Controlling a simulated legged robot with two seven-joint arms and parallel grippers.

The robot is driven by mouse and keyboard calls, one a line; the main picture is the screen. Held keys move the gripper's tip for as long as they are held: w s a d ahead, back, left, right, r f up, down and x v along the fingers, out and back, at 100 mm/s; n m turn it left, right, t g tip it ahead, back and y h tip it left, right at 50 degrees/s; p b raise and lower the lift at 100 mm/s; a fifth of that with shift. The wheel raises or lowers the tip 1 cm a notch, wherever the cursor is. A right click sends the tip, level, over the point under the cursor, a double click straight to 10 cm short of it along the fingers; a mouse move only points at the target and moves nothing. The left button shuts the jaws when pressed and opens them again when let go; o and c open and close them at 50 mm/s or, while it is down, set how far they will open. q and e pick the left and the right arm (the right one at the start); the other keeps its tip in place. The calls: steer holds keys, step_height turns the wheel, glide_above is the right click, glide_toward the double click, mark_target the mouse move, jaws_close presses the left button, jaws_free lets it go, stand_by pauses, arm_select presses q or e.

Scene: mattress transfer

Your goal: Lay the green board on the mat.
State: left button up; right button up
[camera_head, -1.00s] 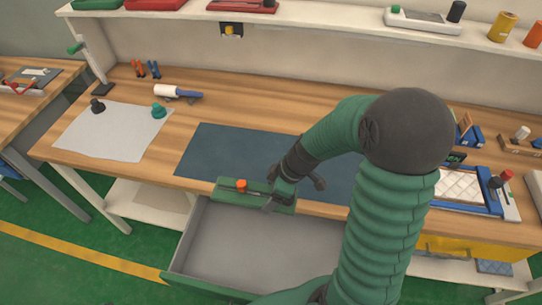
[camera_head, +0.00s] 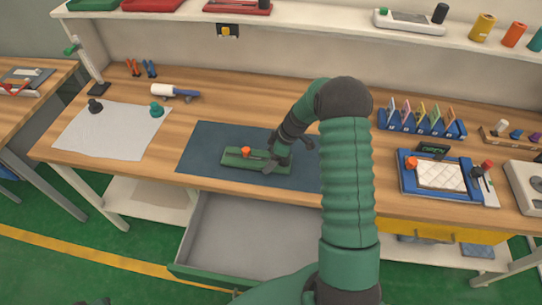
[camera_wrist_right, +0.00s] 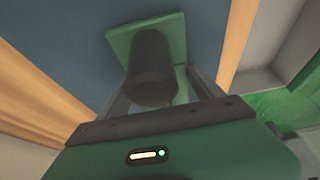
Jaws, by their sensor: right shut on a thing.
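The green board (camera_head: 240,161), with an orange-red knob and a dark bar on top, is over the dark blue mat (camera_head: 215,140) in the head view, with mat showing around it. My right gripper (camera_head: 271,164) is shut on the board's right part. Whether the board touches the mat or is just above it, I cannot tell. In the right wrist view the board (camera_wrist_right: 120,43) shows with a dark cylinder in front of it, between the fingers, and the mat (camera_wrist_right: 70,35) behind. My left gripper is not in view.
The open grey drawer (camera_head: 245,240) sticks out below the table's front edge. A white sheet (camera_head: 110,137) with two knobs lies at left, and a white roller (camera_head: 165,91) behind. A blue tray (camera_head: 405,180) and a rack (camera_head: 423,124) stand at right.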

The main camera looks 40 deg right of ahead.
steer(key=shift+d+f, duration=0.1)
steer(key=shift+f, duration=0.05)
steer(key=o, duration=1.4)
steer(key=shift+s+d+f, duration=0.1)
steer(key=shift+d, duration=0.2)
steer(key=o, duration=0.4)
steer(key=shift+s+d, duration=0.1)
steer(key=shift+d, duration=0.25)
steer(key=shift+a, duration=0.25)
